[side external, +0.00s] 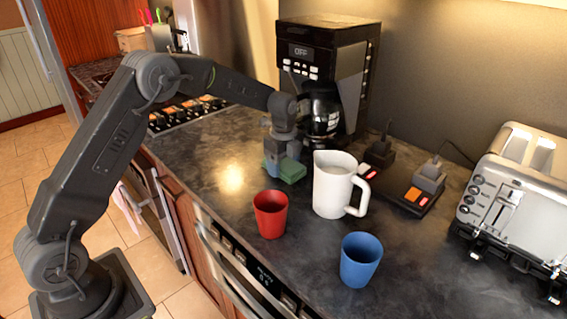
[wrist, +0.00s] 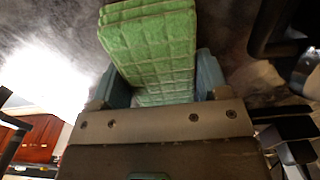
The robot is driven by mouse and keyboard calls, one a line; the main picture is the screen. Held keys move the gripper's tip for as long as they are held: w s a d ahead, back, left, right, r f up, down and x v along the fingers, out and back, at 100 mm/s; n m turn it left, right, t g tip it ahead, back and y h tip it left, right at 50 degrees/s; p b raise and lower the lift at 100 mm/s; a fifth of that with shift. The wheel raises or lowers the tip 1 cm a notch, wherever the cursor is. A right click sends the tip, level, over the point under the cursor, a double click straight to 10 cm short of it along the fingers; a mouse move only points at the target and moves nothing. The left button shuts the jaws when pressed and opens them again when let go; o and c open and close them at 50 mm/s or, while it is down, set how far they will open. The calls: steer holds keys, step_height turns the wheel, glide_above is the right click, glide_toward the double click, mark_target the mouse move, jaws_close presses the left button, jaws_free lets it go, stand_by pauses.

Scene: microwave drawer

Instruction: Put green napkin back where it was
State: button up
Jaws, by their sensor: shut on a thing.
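The green napkin (side external: 291,172) is a folded, quilted pad at my gripper's fingertips, low over the dark counter behind the red cup. In the wrist view the napkin (wrist: 150,45) sits between the two fingers and sticks out past them. My gripper (side external: 284,165) points down and is shut on the napkin; its fingers also show in the wrist view (wrist: 160,90). I cannot tell whether the napkin touches the counter.
A red cup (side external: 270,214), a white pitcher (side external: 332,190) and a blue cup (side external: 360,260) stand in front and to the right. A black coffee maker (side external: 322,75) is behind. A toaster (side external: 515,195) is at right. Counter to the gripper's left (side external: 215,165) is clear.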

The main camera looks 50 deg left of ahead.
mark_target(284, 162)
steer(key=o, duration=1)
steer(key=shift+o, duration=0.2)
step_height(284, 162, up, 12)
steer(key=s+d+r+n+t, duration=0.1)
steer(key=s+d+r+n, duration=0.25)
steer(key=s+r, duration=0.35)
steer(key=s+d+r+n+t, duration=0.25)
steer(key=s+n, duration=0.35)
steer(key=s, duration=0.4)
steer(key=s+f+n+t, duration=0.1)
steer(key=s+n, duration=0.3)
steer(key=s, duration=0.4)
steer(key=s+d+f+n+t, duration=0.1)
steer(key=s+f+n, duration=0.2)
steer(key=s, duration=0.5)
steer(key=shift+d+n, duration=0.2)
steer(key=shift+n, duration=0.55)
